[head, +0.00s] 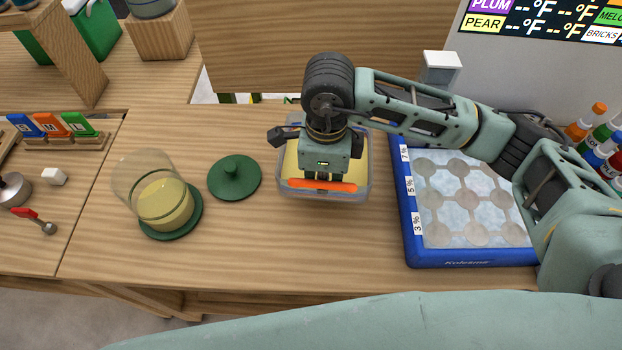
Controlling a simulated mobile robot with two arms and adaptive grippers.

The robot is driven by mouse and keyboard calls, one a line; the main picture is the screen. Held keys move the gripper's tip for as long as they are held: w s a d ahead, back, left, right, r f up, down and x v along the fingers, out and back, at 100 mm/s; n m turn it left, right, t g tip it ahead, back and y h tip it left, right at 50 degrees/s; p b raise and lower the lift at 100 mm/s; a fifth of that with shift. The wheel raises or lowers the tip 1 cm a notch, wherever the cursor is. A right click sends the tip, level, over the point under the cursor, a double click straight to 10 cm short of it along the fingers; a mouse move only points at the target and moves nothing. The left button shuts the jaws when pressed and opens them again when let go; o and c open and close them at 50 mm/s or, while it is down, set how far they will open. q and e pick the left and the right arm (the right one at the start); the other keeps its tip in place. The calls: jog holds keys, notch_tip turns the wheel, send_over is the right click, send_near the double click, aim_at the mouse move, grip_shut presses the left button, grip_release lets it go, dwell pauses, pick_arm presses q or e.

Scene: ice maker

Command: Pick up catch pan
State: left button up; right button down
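A clear, shallow rectangular pan (366,185), which looks like the catch pan, sits on the wooden counter with a pale yellow layer inside. My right gripper (322,178) comes in from the right and points down over the pan, covering much of its middle. An orange bar (350,187) lies crosswise right at the fingertips, by the pan's near side. The fingers are small and partly hidden, so I cannot tell whether they are open or shut, or whether they hold the bar. My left gripper is not in view.
A blue-framed tray (409,225) with round cells stands to the right. A green lid (234,180) and a tilted glass jar (135,180) over a green base (187,224) are to the left. Colored bottles (583,125) stand at far right. The counter's front is clear.

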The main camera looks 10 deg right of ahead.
aim_at(356, 186)
jog(key=shift+s+d+r+b, duration=0.45)
jog(key=shift+s+d+r, duration=0.6)
jog(key=shift+s+d, duration=0.15)
jog(key=shift+s+d+r+b, duration=0.45)
jog(key=shift+s+d+r, duration=0.55)
jog(key=shift+s+d, duration=0.15)
jog(key=shift+s, duration=0.1)
